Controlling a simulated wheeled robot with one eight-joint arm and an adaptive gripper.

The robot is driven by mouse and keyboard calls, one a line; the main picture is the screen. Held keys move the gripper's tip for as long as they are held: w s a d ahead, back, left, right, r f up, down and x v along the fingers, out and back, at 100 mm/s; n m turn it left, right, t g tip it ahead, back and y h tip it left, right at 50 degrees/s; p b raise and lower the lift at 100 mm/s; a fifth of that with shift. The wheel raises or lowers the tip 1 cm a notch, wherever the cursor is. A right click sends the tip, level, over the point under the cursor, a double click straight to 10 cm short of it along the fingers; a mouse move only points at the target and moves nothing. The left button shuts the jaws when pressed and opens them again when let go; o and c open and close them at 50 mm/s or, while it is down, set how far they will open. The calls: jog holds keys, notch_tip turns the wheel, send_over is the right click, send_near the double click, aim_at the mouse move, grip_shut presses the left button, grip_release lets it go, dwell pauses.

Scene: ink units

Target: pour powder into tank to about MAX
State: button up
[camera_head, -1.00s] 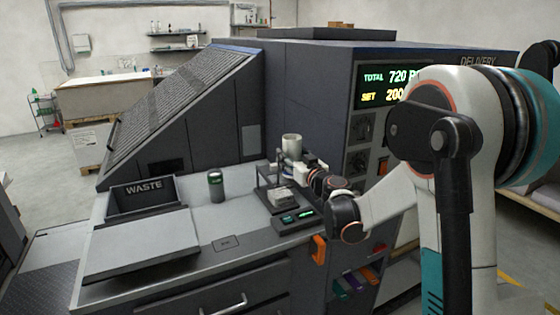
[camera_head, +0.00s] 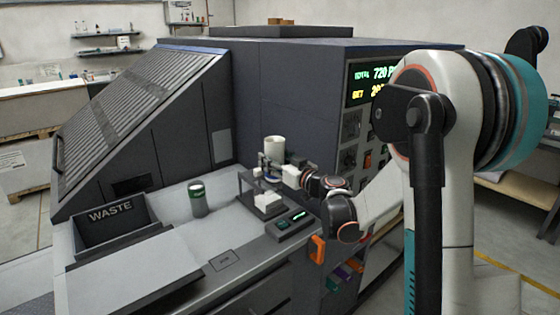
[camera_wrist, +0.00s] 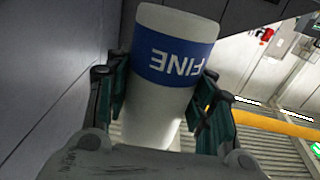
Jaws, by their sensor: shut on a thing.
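My gripper (camera_wrist: 160,105) is shut around a white container (camera_wrist: 175,98) with a blue label reading FINE, its fingers on either side. In the head view, this container (camera_head: 275,145) is held roughly upright above a small dark stand (camera_head: 244,188) on the grey counter. No powder shows, and the container's contents are hidden. A pale block (camera_head: 268,202) sits at the stand's lower part, with a small lit display (camera_head: 292,222) in front. I cannot tell which thing is the tank, and no MAX mark is readable.
A dark can with a green band (camera_head: 198,198) stands left of the stand. A bin marked WASTE (camera_head: 112,215) is further left on the counter (camera_head: 215,228). The big dark machine (camera_head: 285,95) rises close behind, its lit panel to the right.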

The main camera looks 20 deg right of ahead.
jog(key=w+a+f+m+b, duration=0.4)
jog(key=w+a+f+b, duration=0.1)
jog(key=w+f, duration=0.3)
jog(key=shift+a+m, duration=0.4)
jog(key=shift+a, duration=0.2)
dwell(0.5)
jog(key=shift+d, duration=0.1)
dwell(0.4)
jog(key=shift+d+r+m, duration=0.15)
jog(key=shift+d+m, duration=0.1)
jog(key=shift+m, duration=0.35)
jog(key=shift+a+f+m+b, duration=0.1)
jog(key=shift+f+m+b, duration=0.15)
jog(key=shift+m, duration=0.35)
